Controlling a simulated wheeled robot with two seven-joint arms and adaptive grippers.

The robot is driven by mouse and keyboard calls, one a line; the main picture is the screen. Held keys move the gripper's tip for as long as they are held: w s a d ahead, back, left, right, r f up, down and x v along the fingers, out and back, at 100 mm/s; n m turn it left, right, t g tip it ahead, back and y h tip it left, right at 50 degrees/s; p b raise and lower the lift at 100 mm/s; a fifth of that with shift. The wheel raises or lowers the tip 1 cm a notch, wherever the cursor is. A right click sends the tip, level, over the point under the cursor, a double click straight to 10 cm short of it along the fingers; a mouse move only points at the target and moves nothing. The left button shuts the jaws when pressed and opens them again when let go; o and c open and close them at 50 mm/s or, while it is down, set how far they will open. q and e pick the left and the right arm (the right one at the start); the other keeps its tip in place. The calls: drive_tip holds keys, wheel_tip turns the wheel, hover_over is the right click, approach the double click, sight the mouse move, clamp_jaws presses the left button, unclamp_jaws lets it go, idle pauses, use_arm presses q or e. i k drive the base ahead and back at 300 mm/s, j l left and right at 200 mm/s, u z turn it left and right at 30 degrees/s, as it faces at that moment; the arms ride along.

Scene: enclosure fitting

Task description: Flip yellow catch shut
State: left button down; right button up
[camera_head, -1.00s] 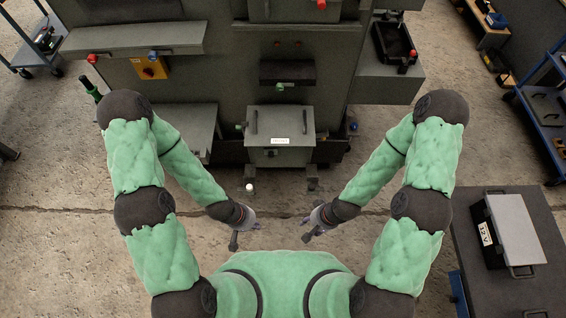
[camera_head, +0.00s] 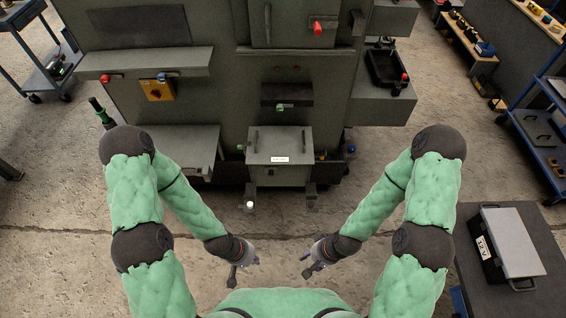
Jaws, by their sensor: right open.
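I cannot make out a yellow catch for certain. A grey box (camera_head: 280,144) with a white label stands low on the front of the machine, with small coloured fittings at its sides too small to tell apart. A yellow plate (camera_head: 157,91) with a dark rotary knob is on the machine's left part. My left gripper (camera_head: 238,275) hangs over the floor in front of the machine, away from the box; its fingers are too small to read. My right gripper (camera_head: 308,268) is open, level with it on the right, also apart from the box.
A dark table (camera_head: 535,222) at the right carries a black case (camera_head: 510,245) with a grey lid. Blue trolleys (camera_head: 545,135) stand at the right and at the upper left. The concrete floor (camera_head: 280,225) between my grippers and the machine is mostly clear.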

sight(321, 154)
drive_tip(key=l+u, duration=0.2)
drive_tip(key=l, duration=0.6)
drive_tip(key=l+u, duration=0.2)
drive_tip(key=l, duration=0.55)
drive_tip(key=k+l+u, duration=0.2)
drive_tip(key=l, duration=0.6)
drive_tip(key=i, duration=0.1)
